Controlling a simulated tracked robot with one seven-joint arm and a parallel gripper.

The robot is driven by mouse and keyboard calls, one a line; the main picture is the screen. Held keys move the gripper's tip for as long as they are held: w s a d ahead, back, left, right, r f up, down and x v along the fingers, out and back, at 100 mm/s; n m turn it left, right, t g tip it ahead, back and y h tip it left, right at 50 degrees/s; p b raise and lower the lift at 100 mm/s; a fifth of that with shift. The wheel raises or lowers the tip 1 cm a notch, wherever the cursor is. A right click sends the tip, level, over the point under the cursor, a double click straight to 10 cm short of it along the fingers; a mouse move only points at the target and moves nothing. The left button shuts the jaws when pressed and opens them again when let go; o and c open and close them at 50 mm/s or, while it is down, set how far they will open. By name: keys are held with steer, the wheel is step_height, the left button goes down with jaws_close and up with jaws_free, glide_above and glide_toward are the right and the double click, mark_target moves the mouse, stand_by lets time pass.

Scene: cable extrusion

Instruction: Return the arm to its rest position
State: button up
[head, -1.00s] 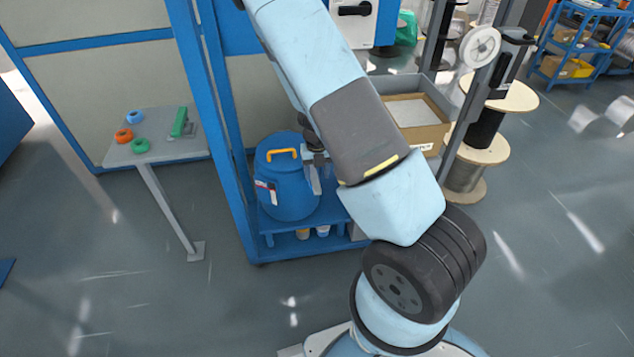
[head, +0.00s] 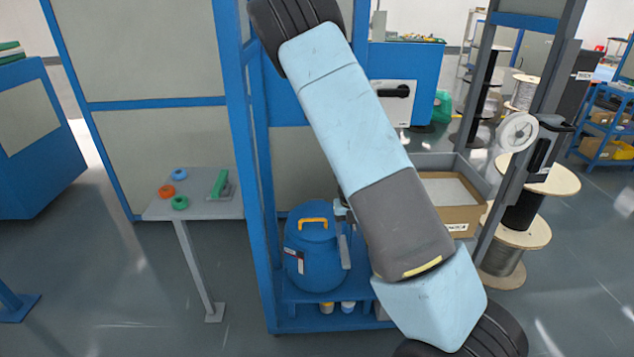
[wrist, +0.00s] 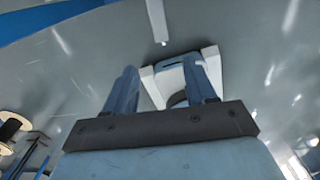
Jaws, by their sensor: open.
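My arm crosses the right half of the head view, from a dark joint at the top to another at the bottom right. In the wrist view my gripper (wrist: 162,65) shows two blue-grey fingers standing apart with nothing between them. Past the fingers are grey floor and a pale part that looks like my own base. In the head view a small grey part shows at the forearm's left edge, in front of the blue drum (head: 312,262); I cannot tell surely whether it is my gripper.
The blue drum with an orange handle stands on a blue frame's low shelf (head: 330,322). A small grey table (head: 210,207) with coloured rings is at left. A cardboard box (head: 450,205) and wooden cable spools (head: 515,235) are right of the arm.

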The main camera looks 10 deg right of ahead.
steer(key=s+a+r+n+t+y, duration=0.15)
steer(key=s+r+n, duration=0.25)
steer(key=r+n, duration=0.75)
steer(key=s+a+r+n+t+y, duration=0.15)
steer(key=s+r+n, duration=0.5)
steer(key=r, duration=0.75)
steer(key=s+d+r+n+t+h, duration=0.2)
steer(key=s+r+n+h, duration=0.1)
steer(key=s+r+n, duration=1.1)
steer(key=s+n, duration=0.2)
steer(key=n, duration=0.3)
steer(key=shift+d+n+t, duration=0.25)
steer(key=shift+n+t, duration=0.05)
steer(key=shift+n, duration=0.1)
